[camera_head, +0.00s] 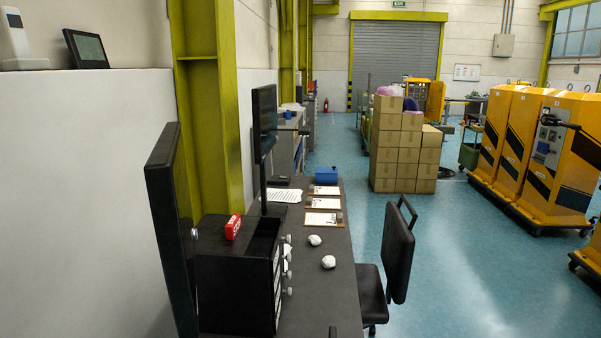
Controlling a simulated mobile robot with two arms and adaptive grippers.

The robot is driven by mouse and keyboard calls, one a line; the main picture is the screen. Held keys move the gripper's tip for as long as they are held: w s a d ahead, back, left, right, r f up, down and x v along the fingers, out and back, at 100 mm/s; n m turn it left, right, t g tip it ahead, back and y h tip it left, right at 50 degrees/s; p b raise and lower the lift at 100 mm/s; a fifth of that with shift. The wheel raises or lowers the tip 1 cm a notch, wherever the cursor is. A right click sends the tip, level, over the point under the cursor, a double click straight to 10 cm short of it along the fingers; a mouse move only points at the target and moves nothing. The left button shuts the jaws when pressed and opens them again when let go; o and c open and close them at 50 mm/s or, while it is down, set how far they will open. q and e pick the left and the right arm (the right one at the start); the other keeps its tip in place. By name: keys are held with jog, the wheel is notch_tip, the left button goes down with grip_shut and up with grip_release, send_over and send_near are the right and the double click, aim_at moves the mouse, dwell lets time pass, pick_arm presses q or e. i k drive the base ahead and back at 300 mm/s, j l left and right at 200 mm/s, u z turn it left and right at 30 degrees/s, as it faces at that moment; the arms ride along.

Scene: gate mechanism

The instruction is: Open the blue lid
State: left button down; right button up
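A small blue box (327,175) stands on the far end of the dark desk (322,262). It is the clearest blue object in view, but it is too small and far to tell whether it has a separate lid or whether it is shut. Neither of my grippers can be made out in the head view.
A black drawer cabinet (240,277) with a red box (233,227) on top stands at the desk's near left. Two white crumpled lumps and several clipboards lie on the desk. A black chair (397,255) stands at its right. Blue floor (450,270) is open further right.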

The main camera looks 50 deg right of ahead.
aim_at(333, 170)
jog(key=z, duration=1.9)
jog(key=l+z, duration=0.55)
jog(key=i+l, duration=0.25)
jog(key=l, duration=0.2)
jog(key=i+l, duration=0.2)
jog(key=l, duration=0.2)
jog(key=i+l+z, duration=0.1)
jog(key=i+l, duration=0.15)
jog(key=l, duration=0.2)
jog(key=i+l, duration=0.1)
jog(key=i, duration=0.85)
jog(key=i+l, duration=0.1)
jog(key=i, duration=0.9)
jog(key=i+l, duration=0.1)
jog(key=i, duration=0.85)
jog(key=i+j+u, duration=0.1)
jog(key=i+u, duration=0.3)
jog(key=i, duration=0.45)
jog(key=i+l+u, duration=0.15)
jog(key=i+u, duration=0.3)
jog(key=i, duration=0.45)
jog(key=i+j+u, duration=0.1)
jog(key=i+u, duration=0.4)
jog(key=i+l+u, duration=0.1)
jog(key=i+u, duration=0.25)
jog(key=u, duration=0.15)
